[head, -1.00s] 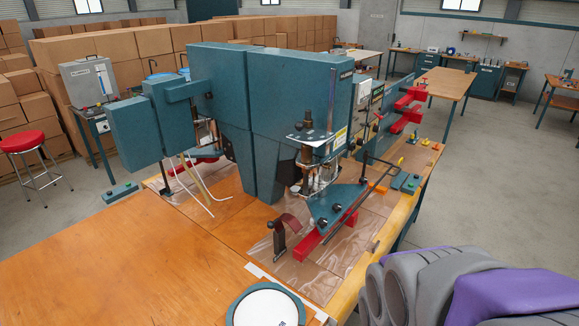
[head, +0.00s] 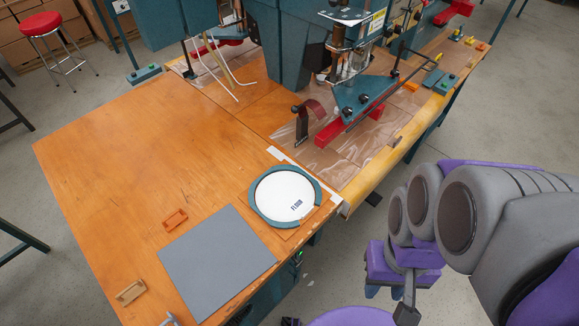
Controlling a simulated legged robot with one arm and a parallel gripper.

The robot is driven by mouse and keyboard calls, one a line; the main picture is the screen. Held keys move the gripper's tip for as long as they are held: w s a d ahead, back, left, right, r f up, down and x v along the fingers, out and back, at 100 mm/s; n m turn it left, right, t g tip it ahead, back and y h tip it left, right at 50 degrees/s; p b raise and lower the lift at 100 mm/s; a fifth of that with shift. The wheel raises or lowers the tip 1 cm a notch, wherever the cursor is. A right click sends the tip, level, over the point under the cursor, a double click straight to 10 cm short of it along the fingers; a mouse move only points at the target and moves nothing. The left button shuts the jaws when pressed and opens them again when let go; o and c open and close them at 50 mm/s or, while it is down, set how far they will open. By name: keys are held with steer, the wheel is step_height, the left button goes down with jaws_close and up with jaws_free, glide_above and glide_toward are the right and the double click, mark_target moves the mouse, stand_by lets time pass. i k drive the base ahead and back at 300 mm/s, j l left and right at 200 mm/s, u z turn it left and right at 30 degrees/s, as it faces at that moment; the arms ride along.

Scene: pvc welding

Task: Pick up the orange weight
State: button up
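A small orange block (head: 175,219) with a raised shape on top lies on the wooden table, just above the grey mat; it looks like the orange weight, but it is too small to be sure. A paler tan-orange block (head: 130,292) lies left of the mat. Another small orange piece (head: 411,86) lies by the machine. My folded grey and purple arm fills the right side, beyond the table's edge and apart from these blocks. I cannot make out my gripper's fingertips at its lower end.
The grey mat (head: 217,262) lies flat near the table's front edge. A round white dial marked FLOOR (head: 286,194) sits to its right. The welding machine (head: 350,97) with red bars stands behind. The wooden table's (head: 115,165) left part is clear.

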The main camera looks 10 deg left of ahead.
mark_target(175, 219)
steer(key=u, duration=1.8)
